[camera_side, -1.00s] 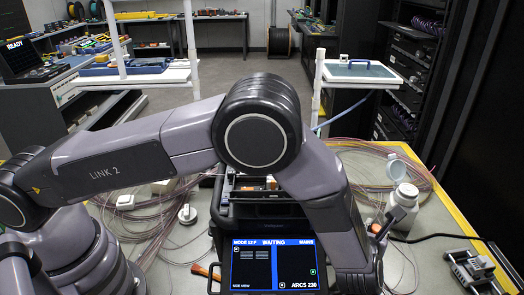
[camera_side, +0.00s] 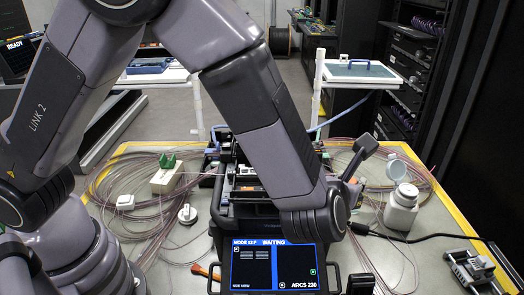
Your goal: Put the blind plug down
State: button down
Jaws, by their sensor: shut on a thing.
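My wrist (camera_side: 318,215) hangs in front of the right side of the fusion splicer (camera_side: 226,222). My gripper (camera_side: 350,186) shows only in part, past the right edge of the wrist. It is shut. A dark grey block on a short stem (camera_side: 366,146) sticks up to the right there. I cannot tell whether it is part of the gripper or the thing held. I cannot make out the blind plug for certain, and the fingertips are hidden.
The splicer screen (camera_side: 273,266) reads WAITING. A white bottle (camera_side: 400,212) with an open lid stands to the right. A small metal device (camera_side: 471,269) lies at the right edge. Coiled fibres lie on both sides. A white block with a green part (camera_side: 165,178) sits left of the splicer.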

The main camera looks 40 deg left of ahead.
jog(key=w+a+n+g+y, duration=0.3)
jog(key=a+n+y, duration=0.2)
jog(key=a, duration=1.2)
jog(key=w+a+n+g+y, duration=0.4)
jog(key=a+n, duration=0.1)
jog(key=a, duration=1.2)
jog(key=s+a+n+g, duration=0.55)
jog(key=s+a, duration=0.35)
jog(key=a, duration=0.6)
jog(key=s+a+n+g, duration=0.55)
jog(key=s+a, duration=0.45)
jog(key=a, duration=0.5)
notch_tip(320, 180, down, 10)
jog(key=m, duration=0.1)
jog(key=shift+y, duration=0.3)
jog(key=w+a+f, duration=0.4)
jog(key=a+f, duration=0.1)
jog(key=w+a+f, duration=0.4)
jog(key=w, duration=0.1)
jog(key=shift+w+a+f, duration=0.1)
jog(key=shift+a+f, duration=0.3)
jog(key=shift+w+a+f, duration=0.1)
jog(key=shift+f, duration=1.55)
